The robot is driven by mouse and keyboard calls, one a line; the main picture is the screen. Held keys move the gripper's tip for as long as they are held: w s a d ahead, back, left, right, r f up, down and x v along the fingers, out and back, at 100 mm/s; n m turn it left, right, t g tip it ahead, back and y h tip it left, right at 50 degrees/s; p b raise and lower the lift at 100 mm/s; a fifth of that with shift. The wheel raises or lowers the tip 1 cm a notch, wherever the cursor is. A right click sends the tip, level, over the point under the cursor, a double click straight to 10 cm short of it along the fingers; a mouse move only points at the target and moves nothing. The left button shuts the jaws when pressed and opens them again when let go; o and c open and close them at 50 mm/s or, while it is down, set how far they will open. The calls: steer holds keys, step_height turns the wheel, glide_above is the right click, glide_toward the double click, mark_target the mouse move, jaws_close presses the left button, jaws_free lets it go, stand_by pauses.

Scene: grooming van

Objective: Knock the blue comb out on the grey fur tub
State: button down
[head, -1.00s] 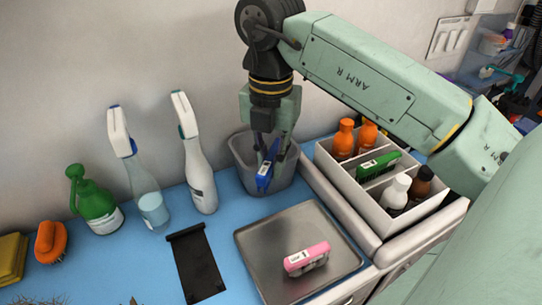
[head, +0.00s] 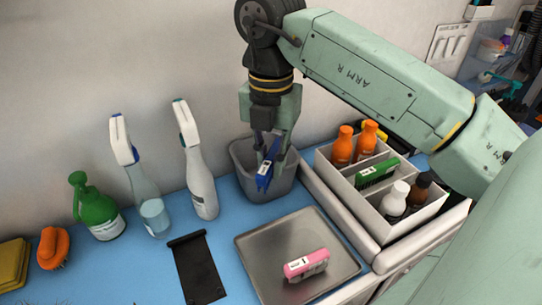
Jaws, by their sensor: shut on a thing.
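The blue comb (head: 264,176) has a white label on its end and is held in my gripper (head: 269,160). My gripper points down over the grey fur tub (head: 284,187), which stands against the wall. The comb hangs at the tub's opening, close to the near rim. I cannot tell whether it touches the rim. The fingers are shut on the comb and partly hide it. The inside of the tub is mostly hidden by the gripper.
A white divided caddy (head: 367,205) with bottles and a green comb (head: 377,172) stands right. Spray bottles (head: 201,180) stand left. A black strip (head: 197,268) lies on the blue counter.

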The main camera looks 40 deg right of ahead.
steer(key=shift+f+b, duration=1)
steer(key=shift+b, duration=0.1)
stand_by(1.1)
steer(key=shift+r+p, duration=1.9)
steer(key=shift+r, duration=1.15)
